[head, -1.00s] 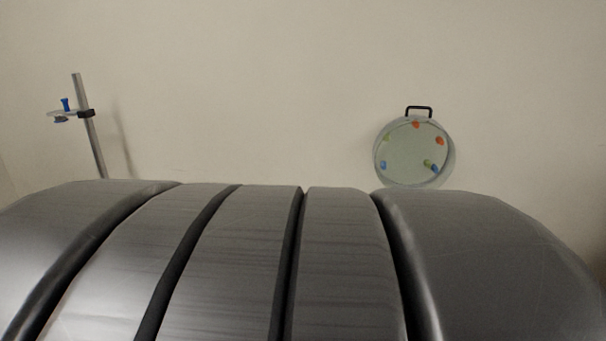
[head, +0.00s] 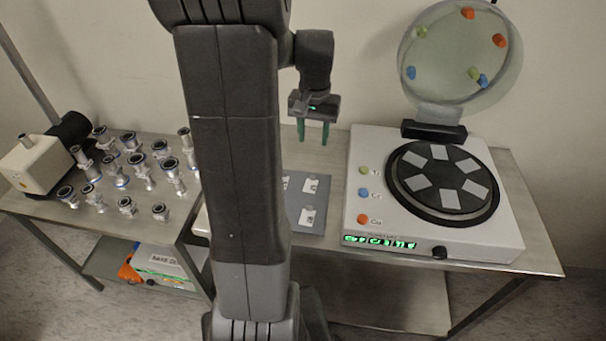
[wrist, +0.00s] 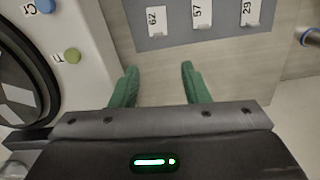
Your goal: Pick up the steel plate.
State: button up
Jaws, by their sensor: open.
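My gripper (head: 313,141) is open, its two green fingers pointing down over the back of the steel table, with nothing between them. In the wrist view the open fingertips (wrist: 159,68) are over bare tabletop, just short of a flat grey plate (wrist: 224,12). That grey plate (head: 293,212) lies on the table and bears small white pieces marked 62, 57 and 29 in the wrist view. My arm hides its left part in the head view. Several flat grey rectangles lie on a round black platter (head: 397,178). I cannot tell which piece is the steel plate.
A white machine (head: 480,243) with the platter, coloured knobs and a raised round clear lid (head: 420,70) stands right of my gripper. Several metal vacuum fittings (head: 139,163) and a white-and-black pump (head: 35,165) stand on the left table. Bare tabletop lies under the gripper.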

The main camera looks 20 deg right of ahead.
aim_at(311, 183)
jog(key=f, duration=1.2)
jog(key=shift+s+f, duration=0.2)
jog(key=shift+c, duration=0.2)
grip_shut()
